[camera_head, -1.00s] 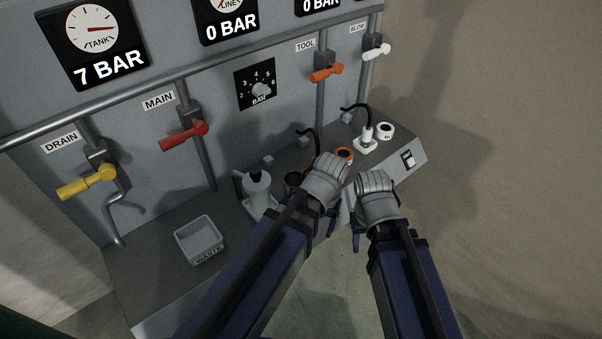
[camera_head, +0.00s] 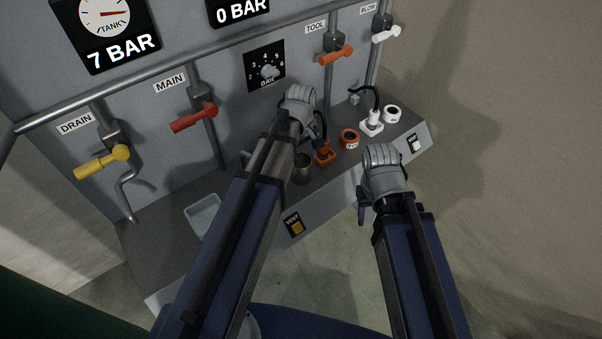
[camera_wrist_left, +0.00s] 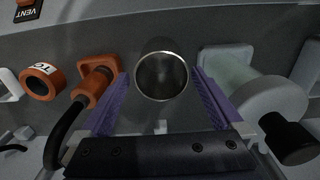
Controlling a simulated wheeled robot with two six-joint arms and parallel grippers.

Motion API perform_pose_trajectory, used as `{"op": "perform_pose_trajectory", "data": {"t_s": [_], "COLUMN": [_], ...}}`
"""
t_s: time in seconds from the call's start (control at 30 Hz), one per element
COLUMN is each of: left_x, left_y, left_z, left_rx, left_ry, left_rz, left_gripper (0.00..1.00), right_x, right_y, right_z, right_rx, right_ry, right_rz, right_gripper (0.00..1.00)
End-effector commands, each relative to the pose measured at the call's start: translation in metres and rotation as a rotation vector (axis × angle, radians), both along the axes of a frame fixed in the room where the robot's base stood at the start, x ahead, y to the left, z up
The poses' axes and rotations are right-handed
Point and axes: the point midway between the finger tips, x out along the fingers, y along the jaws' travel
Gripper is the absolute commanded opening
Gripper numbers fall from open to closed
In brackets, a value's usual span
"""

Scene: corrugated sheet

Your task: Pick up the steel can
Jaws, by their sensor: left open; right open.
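The steel can (camera_head: 302,172) stands on the dark ledge of the panel, open at the top, just right of my left forearm. In the left wrist view the can (camera_wrist_left: 162,75) shows its round dark mouth, between and ahead of the two purple fingers. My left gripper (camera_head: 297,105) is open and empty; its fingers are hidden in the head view. The fingers lie either side of the can's rim, with gaps visible. My right gripper (camera_head: 380,170) is open and empty, in front of the ledge, right of the can.
An orange fitting with a black hose (camera_head: 324,156) stands close right of the can. An orange ring (camera_head: 349,138), white fitting (camera_head: 371,126) and white ring (camera_head: 392,113) stand farther right. The waste tray (camera_head: 203,213) is left.

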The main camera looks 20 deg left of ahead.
Motion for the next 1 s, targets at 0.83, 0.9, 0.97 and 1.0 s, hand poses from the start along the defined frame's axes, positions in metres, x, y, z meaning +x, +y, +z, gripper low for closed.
{"op": "perform_pose_trajectory", "data": {"t_s": [0.83,0.9,0.97,1.0], "left_x": [-0.003,-0.003,-0.003,-0.003], "left_y": [-0.001,-0.001,-0.001,-0.001], "left_z": [-0.062,-0.062,-0.06,-0.06], "left_rx": [0.0,0.0,0.0,0.0], "left_ry": [0.0,0.0,0.0,0.0], "left_rz": [-0.002,-0.002,-0.002,-0.002], "left_gripper": [1.0,1.0,1.0,1.0], "right_x": [0.0,0.0,0.0,0.0], "right_y": [0.0,0.0,0.0,0.0], "right_z": [-0.062,-0.062,-0.06,-0.06], "right_rx": [0.0,0.0,0.0,0.0], "right_ry": [0.0,0.0,0.0,0.0], "right_rz": [0.0,0.0,0.0,0.0], "right_gripper": [0.5,0.5,0.5,0.5]}}
